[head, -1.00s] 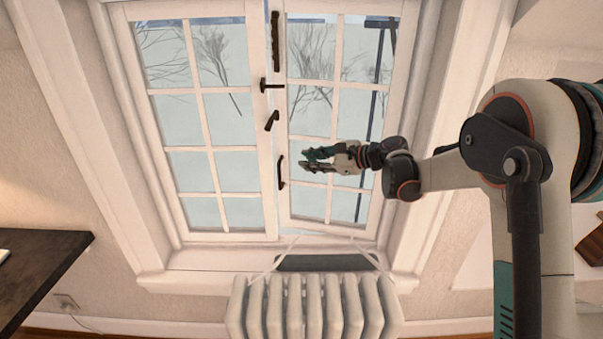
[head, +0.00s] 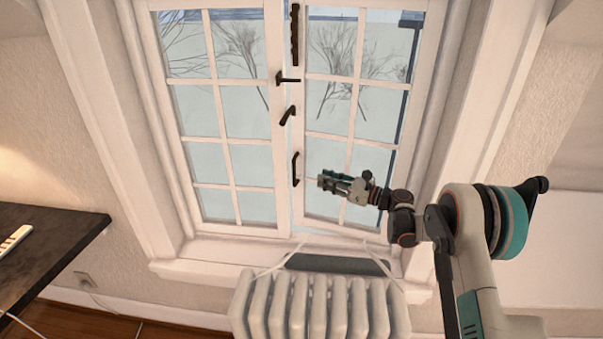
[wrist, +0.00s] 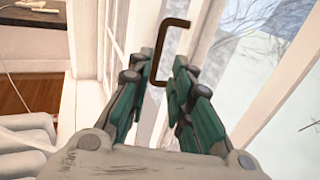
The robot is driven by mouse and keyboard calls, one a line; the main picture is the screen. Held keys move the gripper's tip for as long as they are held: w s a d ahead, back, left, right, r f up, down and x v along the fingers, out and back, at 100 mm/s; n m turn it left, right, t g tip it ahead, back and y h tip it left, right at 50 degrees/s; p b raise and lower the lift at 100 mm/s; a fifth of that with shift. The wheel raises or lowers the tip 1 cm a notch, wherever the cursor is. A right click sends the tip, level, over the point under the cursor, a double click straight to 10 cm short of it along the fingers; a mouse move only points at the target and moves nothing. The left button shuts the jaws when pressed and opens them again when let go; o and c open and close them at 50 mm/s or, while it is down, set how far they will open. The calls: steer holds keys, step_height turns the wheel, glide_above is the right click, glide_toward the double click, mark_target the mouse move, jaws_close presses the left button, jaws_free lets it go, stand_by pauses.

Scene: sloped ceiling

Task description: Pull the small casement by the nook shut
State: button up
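The casement (head: 299,150) is the right sash of a white two-leaf window. It looks slightly ajar, with a narrow gap at its lower left edge. A dark bracket-shaped pull handle (head: 296,170) is on its left stile. My gripper (head: 320,181) is just right of this handle in the head view. In the wrist view, my gripper (wrist: 156,72) has its two green fingers spread. The handle (wrist: 158,50) shows ahead, its lower end lined up between the fingertips. No contact is visible, and I cannot tell the remaining depth.
The left sash (head: 278,130) stands beside the casement, with dark latch hardware (head: 288,80) above the handle. A white radiator (head: 318,305) is below the sill. A dark desk (head: 45,240) is at the left. A sloped wall (head: 475,75) is at the right.

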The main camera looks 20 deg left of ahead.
steer(key=w+a+b, duration=0.2)
steer(key=a, duration=0.8)
steer(key=shift+a, duration=0.3)
jaws_close()
